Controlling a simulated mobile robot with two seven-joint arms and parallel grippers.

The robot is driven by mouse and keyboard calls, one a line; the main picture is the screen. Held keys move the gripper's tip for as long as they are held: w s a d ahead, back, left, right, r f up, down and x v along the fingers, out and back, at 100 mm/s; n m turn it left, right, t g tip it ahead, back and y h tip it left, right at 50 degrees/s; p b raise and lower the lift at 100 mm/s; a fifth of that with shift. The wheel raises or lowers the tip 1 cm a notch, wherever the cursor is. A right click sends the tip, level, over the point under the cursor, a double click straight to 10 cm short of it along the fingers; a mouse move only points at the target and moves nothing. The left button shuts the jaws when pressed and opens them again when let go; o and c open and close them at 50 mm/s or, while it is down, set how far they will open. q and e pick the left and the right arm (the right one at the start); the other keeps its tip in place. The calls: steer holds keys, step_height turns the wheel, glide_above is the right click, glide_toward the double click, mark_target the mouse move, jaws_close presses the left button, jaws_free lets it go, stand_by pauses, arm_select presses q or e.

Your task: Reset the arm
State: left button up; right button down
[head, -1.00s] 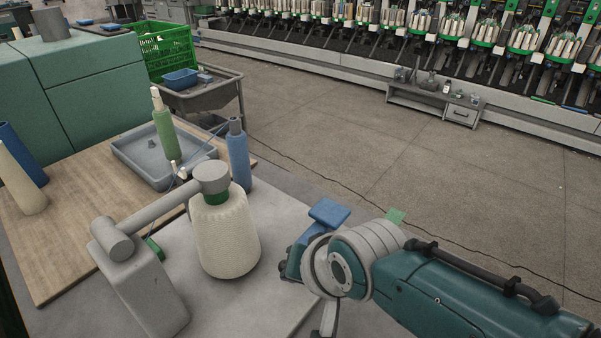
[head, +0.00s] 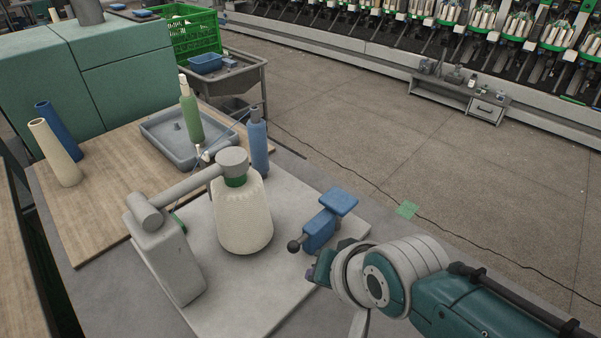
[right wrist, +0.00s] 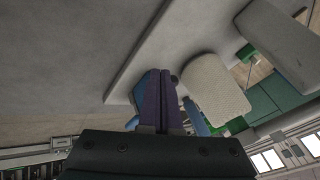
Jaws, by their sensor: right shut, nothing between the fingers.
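The winder's grey arm (head: 185,190) reaches from its grey post (head: 172,265) to a grey cylindrical head over the top of a cream yarn cone (head: 243,220). The cone stands upright on a pale plate, with a green band under the head. My right gripper (head: 317,268) is low beside the blue lever block (head: 320,232), to the right of the cone. In the right wrist view its two dark fingers (right wrist: 160,100) are together with nothing between them. The cone (right wrist: 215,88) shows beyond them. My left gripper is not in view.
A blue block with a flat pad (head: 339,201) and a dark ball knob (head: 293,245) stands right of the cone. Cream (head: 55,155) and blue tubes stand far left.

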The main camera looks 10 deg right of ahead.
step_height(320, 180, up, 6)
steer(key=s+a+p, duration=0.1)
steer(key=s+p, duration=0.2)
steer(key=s+d+r+n+g+h, duration=0.1)
steer(key=s+d+r+n, duration=0.35)
steer(key=s+r, duration=0.3)
steer(key=s+d+r+n+g+h, duration=0.1)
steer(key=s+d+r+n+g, duration=0.15)
steer(key=s+d+r, duration=0.5)
arm_select(q)
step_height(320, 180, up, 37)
steer(key=p, duration=3.2)
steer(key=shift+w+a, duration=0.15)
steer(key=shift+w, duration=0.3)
arm_select(e)
steer(key=w+a+v, duration=0.1)
steer(key=w+v, duration=0.1)
steer(key=v, duration=1.2)
steer(key=w+a+r+v, duration=0.1)
steer(key=w+v, duration=0.2)
steer(key=v, duration=1.2)
steer(key=shift+w+a+r+t, duration=0.2)
steer(key=shift+r+t, duration=0.25)
steer(key=shift+r, duration=0.05)
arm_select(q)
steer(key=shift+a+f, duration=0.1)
